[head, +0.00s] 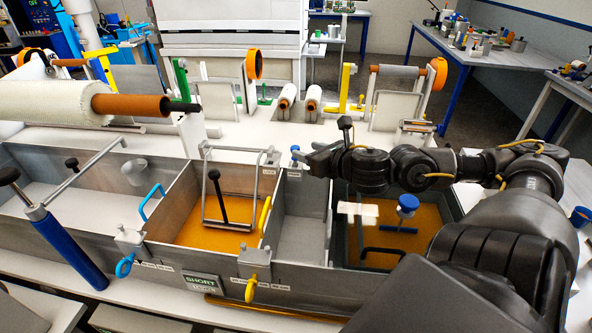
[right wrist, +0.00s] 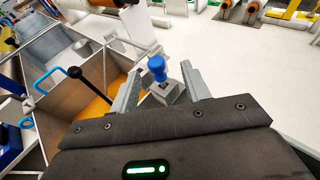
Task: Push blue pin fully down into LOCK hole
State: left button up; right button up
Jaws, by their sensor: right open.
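The blue pin (head: 295,150) has a round blue head and stands upright at a small grey metal block (head: 294,162) on the back rim of the bath. In the right wrist view the blue pin (right wrist: 156,66) stands above the block (right wrist: 170,94), with a short pale part showing below its head. My right gripper (head: 312,160) is beside the pin in the head view. In the right wrist view the open fingers (right wrist: 162,72) lie on either side of the pin. My left gripper is out of view.
Metal bath compartments (head: 305,238) hold orange resin in places. A blue-knobbed tool (head: 407,206) stands in the right compartment. A black-knobbed rod (head: 216,190) and a metal frame (head: 204,180) rise nearby.

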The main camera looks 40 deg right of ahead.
aim_at(295, 147)
jog(key=shift+w+d+f, duration=0.1)
jog(key=shift+w, duration=0.3)
jog(key=shift+w, duration=0.45)
jog(key=shift+p+x, duration=0.8)
jog(key=shift+x, duration=0.8)
jog(key=shift+w+a+f, duration=0.25)
jog(key=shift+w+f, duration=0.1)
jog(key=shift+w, duration=0.1)
jog(key=shift+c, duration=0.4)
grip_shut()
